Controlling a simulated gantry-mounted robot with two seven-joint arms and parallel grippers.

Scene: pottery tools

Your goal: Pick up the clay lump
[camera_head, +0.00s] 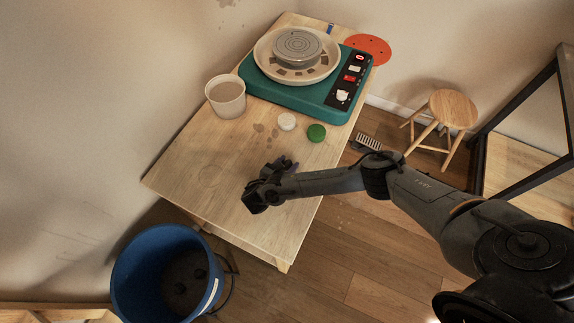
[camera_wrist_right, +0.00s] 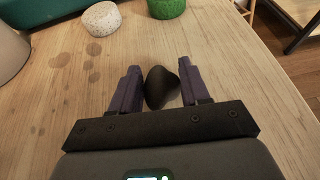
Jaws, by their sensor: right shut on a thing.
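The clay lump (camera_wrist_right: 161,88) is dark, smooth and rounded, and sits between the two purplish fingers of my right gripper (camera_wrist_right: 159,72) in the right wrist view. The gripper is shut on it, low over the wooden table (camera_head: 215,165). In the head view my right gripper (camera_head: 279,169) is over the near part of the table, and its body largely hides the lump. I cannot tell whether the lump touches the table. My left gripper is not in view.
A white speckled lump (camera_head: 287,121) and a green lump (camera_head: 316,132) lie beyond the gripper. A cup (camera_head: 226,98) and a teal pottery wheel (camera_head: 300,98) stand farther back. A blue bucket (camera_head: 135,284) is below the table's near edge. The table's left front is clear.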

